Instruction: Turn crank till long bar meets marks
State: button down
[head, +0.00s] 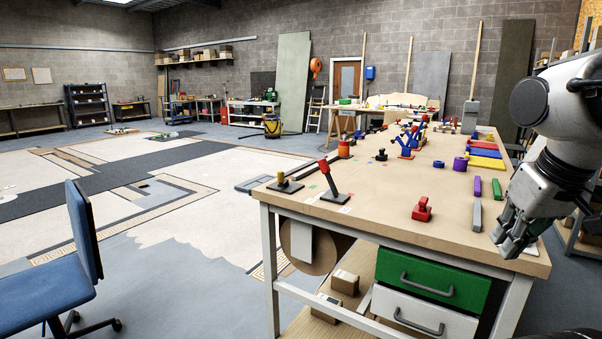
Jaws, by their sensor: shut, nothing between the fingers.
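My gripper (509,248) is shut and empty, pointing down above the bench's right front corner, far to the right of both devices.
The wooden workbench (390,215) has a red block (422,209), a grey bar (477,215), a purple bar (477,187) and a green bar (496,188) near my gripper. Blue stands (406,147) are farther back. A blue chair (60,260) stands at the left. The bench's front middle is mostly clear.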

aim_at(281, 181)
jog(key=i+j+z, duration=0.2)
jog(key=i+j, duration=0.2)
jog(key=i+j+z, duration=0.15)
jog(key=i+j, duration=0.2)
jog(key=j, duration=0.25)
jog(key=i+j+z, duration=0.1)
jog(key=j, duration=0.25)
jog(key=i+j, duration=0.15)
jog(key=j, duration=0.2)
jog(key=i+j+z, duration=0.15)
jog(key=j, duration=0.2)
jog(key=j+z, duration=0.1)
jog(key=j, duration=0.25)
jog(key=i, duration=0.05)
